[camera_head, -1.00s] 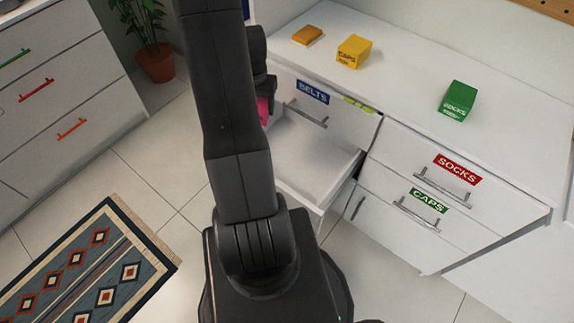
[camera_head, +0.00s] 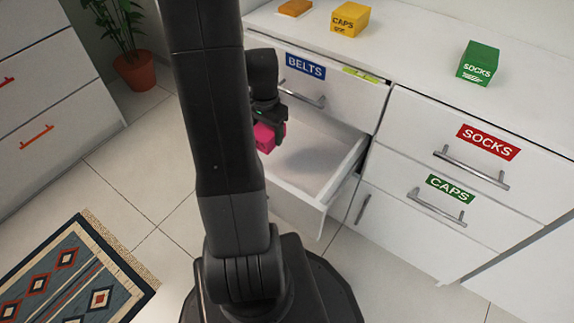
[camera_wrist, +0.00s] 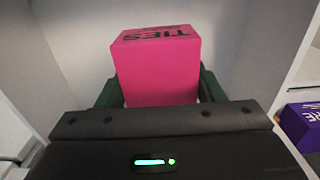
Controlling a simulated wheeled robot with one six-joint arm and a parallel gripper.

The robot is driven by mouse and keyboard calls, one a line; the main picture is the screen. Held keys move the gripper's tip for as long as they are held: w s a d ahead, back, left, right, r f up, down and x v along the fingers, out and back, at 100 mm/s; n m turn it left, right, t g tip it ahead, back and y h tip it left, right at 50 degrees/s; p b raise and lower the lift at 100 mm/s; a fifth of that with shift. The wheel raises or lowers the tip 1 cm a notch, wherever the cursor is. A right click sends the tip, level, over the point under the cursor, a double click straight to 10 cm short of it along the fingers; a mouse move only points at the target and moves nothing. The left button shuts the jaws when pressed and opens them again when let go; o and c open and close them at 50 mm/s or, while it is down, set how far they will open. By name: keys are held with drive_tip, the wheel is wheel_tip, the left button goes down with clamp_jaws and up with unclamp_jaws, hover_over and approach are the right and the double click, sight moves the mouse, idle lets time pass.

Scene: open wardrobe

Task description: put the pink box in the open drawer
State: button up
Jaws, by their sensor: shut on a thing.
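The pink box (camera_head: 266,137) is held by my gripper (camera_head: 270,122), above the left part of the open drawer (camera_head: 310,160) in the head view. In the wrist view the pink box (camera_wrist: 158,68) has "TIES" on its top and sits between the dark green fingers of my gripper (camera_wrist: 158,92). The open drawer is pulled out below the drawer labelled BELTS and its visible floor looks bare. My arm hides its left side.
A yellow CAPS box (camera_head: 349,19), a green SOCKS box (camera_head: 478,62) and an orange item (camera_head: 295,8) stand on the white dresser top (camera_head: 420,45). A purple box (camera_wrist: 300,125) shows at right in the wrist view. The BELTS drawer (camera_head: 330,90) is shut above.

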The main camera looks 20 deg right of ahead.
sight(270, 163)
wheel_tip(270, 163, down, 10)
drive_tip(key=b, duration=0.4)
drive_tip(key=shift+s+d+f, duration=0.1)
drive_tip(key=shift+f, duration=0.15)
drive_tip(key=shift+f, duration=0.15)
drive_tip(key=o, duration=1)
wheel_tip(270, 163, up, 12)
drive_tip(key=p, duration=0.4)
